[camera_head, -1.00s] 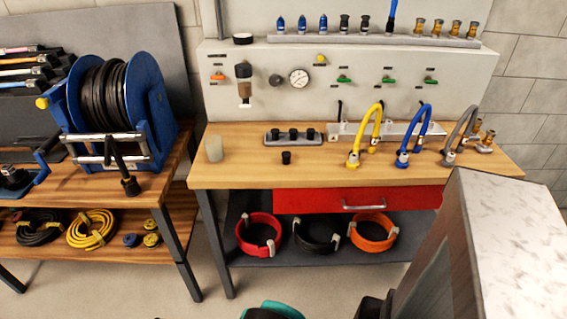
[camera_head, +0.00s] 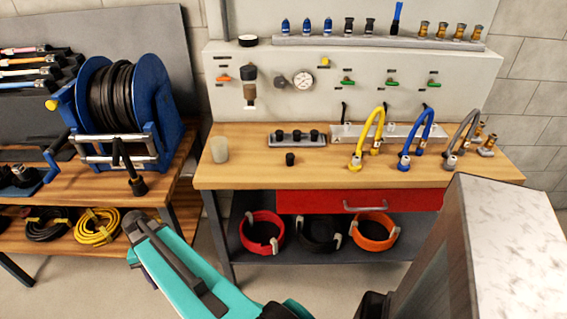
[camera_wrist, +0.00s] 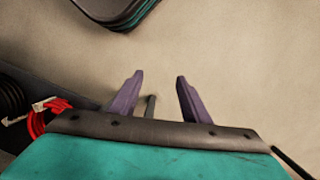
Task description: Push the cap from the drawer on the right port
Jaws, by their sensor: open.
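The red drawer (camera_head: 310,202) under the right workbench is shut, with a metal handle on its front. A small black cap (camera_head: 290,159) stands alone on the bench top, in front of a grey strip with several black caps (camera_head: 296,138). I cannot tell whether any of these is the task's cap. Behind stands a port block (camera_head: 345,133) with yellow, blue and grey hoses; its right port is not clear. In the wrist view my gripper (camera_wrist: 153,88) is open and empty, its two purple fingers apart over the floor. My teal arm shows low in the head view.
A translucent cup (camera_head: 219,150) stands at the bench's left end. Red, black and orange hose coils (camera_head: 262,232) lie on the shelf below. A blue hose reel (camera_head: 160,105) is on the left bench. A marbled-top block (camera_head: 515,240) fills the front right.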

